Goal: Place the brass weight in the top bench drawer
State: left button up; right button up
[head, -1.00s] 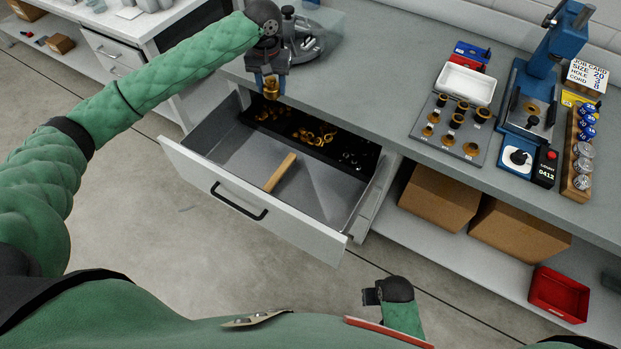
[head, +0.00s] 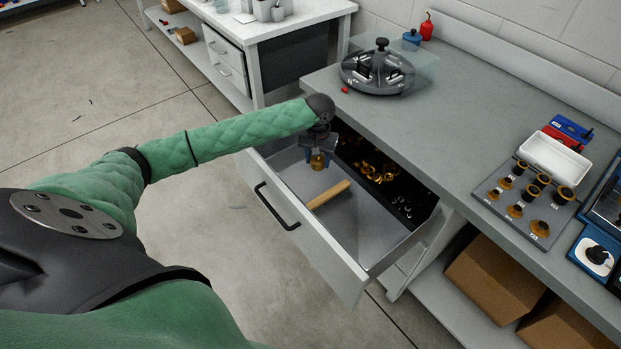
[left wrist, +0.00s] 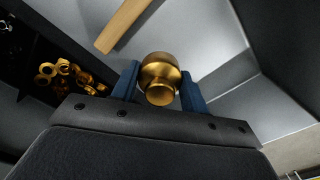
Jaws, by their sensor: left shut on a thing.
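The brass weight (left wrist: 160,78) is a small rounded gold piece with a knob. My left gripper (head: 318,160) is shut on it, and the blue fingers stand on either side of it in the left wrist view. The weight also shows below the fingers in the head view (head: 318,163). The bench drawer (head: 305,243) is pulled open, and the gripper holds the weight over its inside, near the left end. I cannot tell the exact height above the drawer floor. My right gripper does not show.
A wooden bar (head: 328,194) lies on the drawer floor. A black tray at the drawer's back holds several brass rings (head: 372,172). On the bench stand a round grey carousel (head: 378,70), a plate of brass-and-black parts (head: 523,205) and a white bin (head: 554,158). Cardboard boxes (head: 494,278) sit below.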

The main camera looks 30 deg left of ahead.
pick_arm(q)
jog(key=p, duration=0.2)
send_over(298, 170)
notch_tip(298, 170, down, 6)
jog(key=shift+r, duration=0.15)
jog(key=shift+f, duration=0.35)
notch_tip(298, 170, down, 3)
jog(key=shift+r, duration=0.1)
jog(key=shift+f, duration=0.25)
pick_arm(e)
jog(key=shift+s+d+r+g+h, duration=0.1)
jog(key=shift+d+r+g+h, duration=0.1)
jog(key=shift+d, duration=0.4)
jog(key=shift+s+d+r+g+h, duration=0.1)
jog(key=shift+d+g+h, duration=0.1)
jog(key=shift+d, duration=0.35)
pick_arm(q)
jog(key=shift+f, duration=0.1)
jog(key=o, duration=1.4)
jog(key=shift+s, duration=0.1)
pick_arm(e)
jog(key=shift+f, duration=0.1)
